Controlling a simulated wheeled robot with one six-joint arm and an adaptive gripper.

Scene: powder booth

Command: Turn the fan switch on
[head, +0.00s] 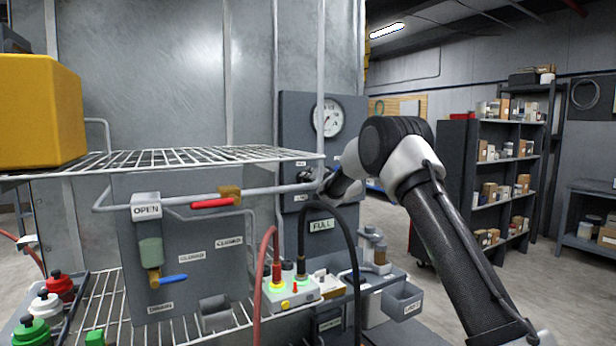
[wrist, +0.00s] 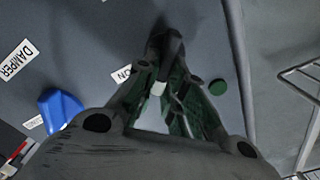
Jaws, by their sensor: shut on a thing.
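In the wrist view, my gripper (wrist: 166,62) reaches to a grey panel, its fingers closed together around a small dark part with a pale tip (wrist: 158,88). This part, beside a white ON label (wrist: 122,74), appears to be the fan switch; the fingers cover most of it, and its exact position cannot be told. In the head view, my gripper (head: 322,184) is at the dark panel (head: 298,130) under the round gauge (head: 328,118), by the rack's right end. The switch is hidden there behind my gripper and arm.
In the wrist view, a blue knob (wrist: 60,108) by a DAMPER label and a green round piece (wrist: 217,87) flank my gripper. In the head view, a wire rack (head: 190,157) with a front rail stands left. A control box (head: 292,292) with red and black cables sits below.

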